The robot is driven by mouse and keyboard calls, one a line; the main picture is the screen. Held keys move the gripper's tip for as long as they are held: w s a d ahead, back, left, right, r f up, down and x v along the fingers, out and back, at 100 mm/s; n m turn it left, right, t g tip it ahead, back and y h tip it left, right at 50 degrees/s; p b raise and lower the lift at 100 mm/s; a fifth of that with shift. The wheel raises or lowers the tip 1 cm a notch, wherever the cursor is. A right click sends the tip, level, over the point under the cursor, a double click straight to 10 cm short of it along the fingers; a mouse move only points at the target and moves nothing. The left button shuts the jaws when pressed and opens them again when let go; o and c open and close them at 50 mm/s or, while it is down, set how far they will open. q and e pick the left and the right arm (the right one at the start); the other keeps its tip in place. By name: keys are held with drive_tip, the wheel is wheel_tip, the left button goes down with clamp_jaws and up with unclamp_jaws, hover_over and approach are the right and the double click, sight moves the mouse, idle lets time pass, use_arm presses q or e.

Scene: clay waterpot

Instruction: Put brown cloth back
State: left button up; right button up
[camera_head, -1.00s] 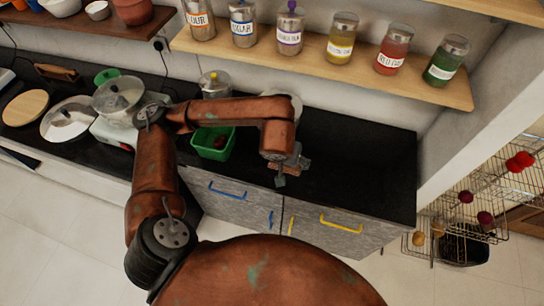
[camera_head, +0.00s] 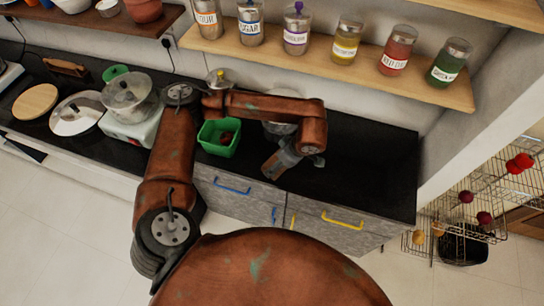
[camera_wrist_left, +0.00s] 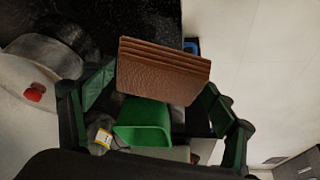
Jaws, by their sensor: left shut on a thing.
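The brown cloth (camera_wrist_left: 165,72), a folded stack with layered edges, is between the fingers of my left gripper (camera_wrist_left: 158,86) in the left wrist view. The gripper is shut on it. In the head view my left gripper (camera_head: 272,168) is over the black counter near its front edge, angled down to the left. My right gripper is not in view.
A green bin (camera_head: 219,139) with a dark reddish thing inside stands left of the gripper; it also shows in the wrist view (camera_wrist_left: 143,124). A pot (camera_head: 130,97) and a lid (camera_head: 75,113) stand further left. A shelf of jars (camera_head: 350,70) hangs above. The right counter is clear.

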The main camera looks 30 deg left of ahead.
use_arm(q)
drive_tip(key=w+a+f, duration=0.2)
drive_tip(key=w+a, duration=0.1)
drive_tip(key=shift+a, duration=0.15)
drive_tip(key=w+a+f, duration=0.1)
drive_tip(key=f, duration=0.2)
drive_tip(key=w+a+f, duration=0.1)
drive_tip(key=shift+w+a+f, duration=0.3)
drive_tip(key=shift+w+f, duration=0.05)
drive_tip(key=shift+w+a+f, duration=0.15)
drive_tip(key=shift+a+f, duration=0.05)
drive_tip(key=shift+f, duration=0.15)
drive_tip(key=f, duration=0.3)
drive_tip(key=shift+w+a+f, duration=0.2)
drive_tip(key=shift+f, duration=0.1)
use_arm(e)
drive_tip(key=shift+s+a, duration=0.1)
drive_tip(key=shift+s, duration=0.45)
use_arm(q)
drive_tip(key=o, duration=1)
drive_tip(key=shift+f, duration=0.1)
drive_tip(key=shift+o, duration=0.5)
